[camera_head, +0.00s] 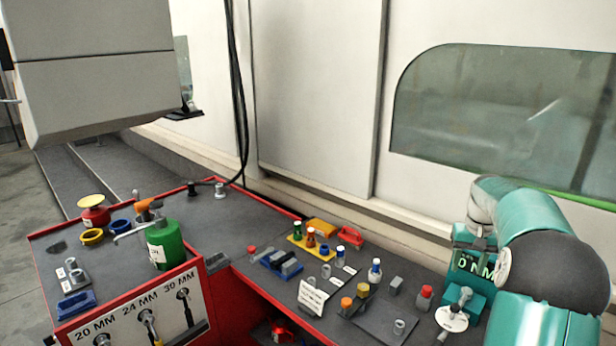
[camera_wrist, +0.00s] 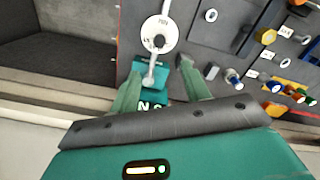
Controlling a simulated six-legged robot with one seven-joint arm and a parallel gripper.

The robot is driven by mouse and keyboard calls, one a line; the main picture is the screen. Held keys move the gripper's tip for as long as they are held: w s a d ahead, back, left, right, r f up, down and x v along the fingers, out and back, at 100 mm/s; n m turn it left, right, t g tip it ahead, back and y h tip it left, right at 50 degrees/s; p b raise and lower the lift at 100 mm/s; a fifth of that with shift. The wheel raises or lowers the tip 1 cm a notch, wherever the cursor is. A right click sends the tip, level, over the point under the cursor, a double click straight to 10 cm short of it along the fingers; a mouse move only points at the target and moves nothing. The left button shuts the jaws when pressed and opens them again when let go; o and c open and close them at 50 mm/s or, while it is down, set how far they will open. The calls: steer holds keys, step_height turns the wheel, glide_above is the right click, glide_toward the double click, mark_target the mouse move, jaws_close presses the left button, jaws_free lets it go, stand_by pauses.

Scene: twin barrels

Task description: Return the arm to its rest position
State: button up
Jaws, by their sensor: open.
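My teal arm (camera_head: 535,235) reaches in from the right in the head view and bends down over the right end of the workbench. My gripper (camera_wrist: 157,78) shows in the wrist view with its two green fingers apart. A teal block with a metal stem and a round white tag (camera_wrist: 159,35) lies between and beyond the fingers. I see no finger contact with it. The tag also shows in the head view (camera_head: 452,318).
The dark workbench has red edges (camera_head: 265,295) and a gap at its middle front. Several small caps, bottles and fittings stand on it, among them a red-capped piece (camera_head: 424,297). A green can (camera_head: 165,245) stands on the left. A grey box (camera_head: 95,65) hangs above. A windowed wall runs behind.

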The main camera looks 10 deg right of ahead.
steer(key=s+a+r+n+t, duration=0.1)
steer(key=s+a+r, duration=0.25)
steer(key=a, duration=0.35)
steer(key=s+a+r+n+t+h, duration=0.15)
steer(key=a+r, duration=0.25)
steer(key=a, duration=0.4)
steer(key=s+a+r, duration=0.3)
steer(key=a+r, duration=0.1)
steer(key=a, duration=0.3)
steer(key=s+a+f+n+t+y, duration=0.1)
steer(key=s+a+f+n+t, duration=0.1)
steer(key=s+a, duration=1.2)
steer(key=s+f+t, duration=0.1)
steer(key=s+f, duration=0.1)
steer(key=shift+s+a, duration=0.15)
steer(key=shift+s, duration=0.15)
